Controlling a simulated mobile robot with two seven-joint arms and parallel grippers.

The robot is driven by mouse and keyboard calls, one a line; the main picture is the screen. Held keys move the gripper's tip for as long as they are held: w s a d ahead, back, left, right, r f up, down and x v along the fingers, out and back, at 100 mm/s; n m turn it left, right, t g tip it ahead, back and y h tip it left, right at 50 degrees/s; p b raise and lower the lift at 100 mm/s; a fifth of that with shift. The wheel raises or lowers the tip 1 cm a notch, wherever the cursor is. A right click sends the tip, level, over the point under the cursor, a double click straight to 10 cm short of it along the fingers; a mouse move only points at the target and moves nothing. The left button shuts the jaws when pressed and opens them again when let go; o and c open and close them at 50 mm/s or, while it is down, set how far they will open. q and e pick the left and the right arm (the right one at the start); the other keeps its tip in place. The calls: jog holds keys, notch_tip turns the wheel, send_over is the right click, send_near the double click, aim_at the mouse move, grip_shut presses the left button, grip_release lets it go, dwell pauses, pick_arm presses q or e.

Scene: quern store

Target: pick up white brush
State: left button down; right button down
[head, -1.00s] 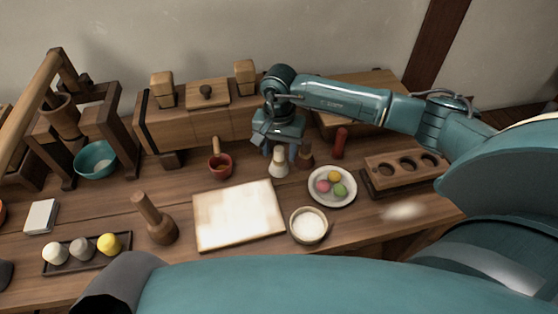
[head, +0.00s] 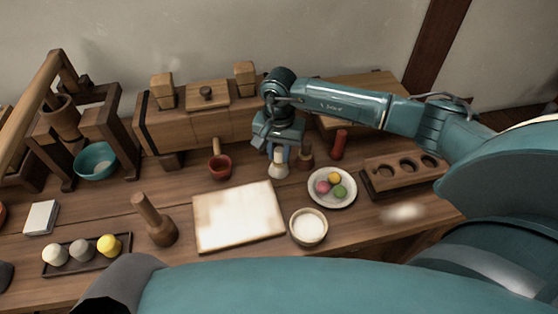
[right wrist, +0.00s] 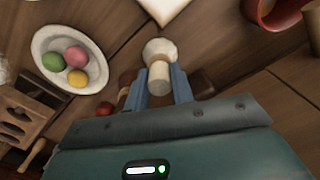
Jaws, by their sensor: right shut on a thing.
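The white brush (head: 278,168) stands upright on the wooden table, with a pale handle and a wider whitish lower end. It also shows in the right wrist view (right wrist: 159,72), between the blue fingers. My right gripper (head: 279,153) reaches down over it from above and is shut on its handle; the right wrist view shows a finger on each side (right wrist: 159,88). I cannot tell whether the brush's lower end touches the table. My left gripper is not in view.
A dark brown brush-like piece (head: 304,158) stands close to the right. A red cup (head: 220,168) is to the left, a plate (head: 345,200) of coloured balls to the right. A pale board (head: 238,217) and white bowl (head: 308,227) lie in front.

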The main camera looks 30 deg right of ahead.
notch_tip(320, 180, up, 10)
dwell(0.5)
jog(key=c, duration=1.8)
grip_release()
jog(key=shift+c, duration=1.3)
